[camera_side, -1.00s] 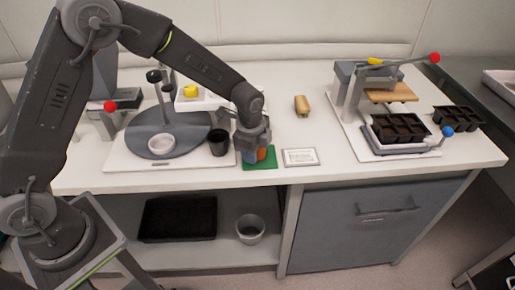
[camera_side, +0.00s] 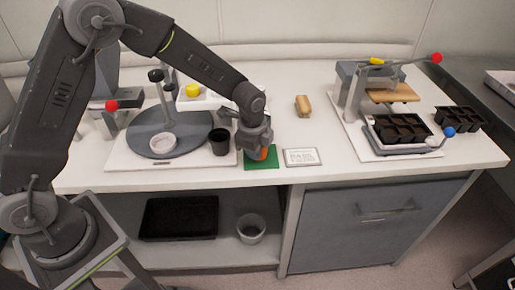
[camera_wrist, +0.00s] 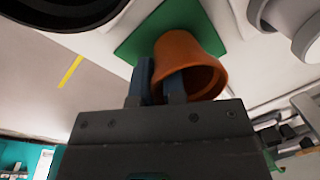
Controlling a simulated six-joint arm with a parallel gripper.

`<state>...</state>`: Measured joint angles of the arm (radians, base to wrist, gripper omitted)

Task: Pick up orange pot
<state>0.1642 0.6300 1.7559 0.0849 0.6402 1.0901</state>
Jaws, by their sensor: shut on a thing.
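The orange pot (camera_wrist: 188,48) shows in the wrist view with its open mouth toward my gripper. My gripper (camera_wrist: 158,82) has two blue fingers shut on the pot's wall, one outside at its left and one across the mouth, seemingly inside. In the side view the pot (camera_side: 264,153) is mostly hidden behind my gripper (camera_side: 254,153), at the green mat (camera_side: 262,164). I cannot tell whether the pot's base touches the mat (camera_wrist: 139,42).
A black pot (camera_side: 219,142) stands close to the left of my gripper. A white label card (camera_side: 301,157) lies right of the mat. A grey turntable (camera_side: 142,137) with a white dish is further left. Seedling trays (camera_side: 402,129) and a lever press are at right.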

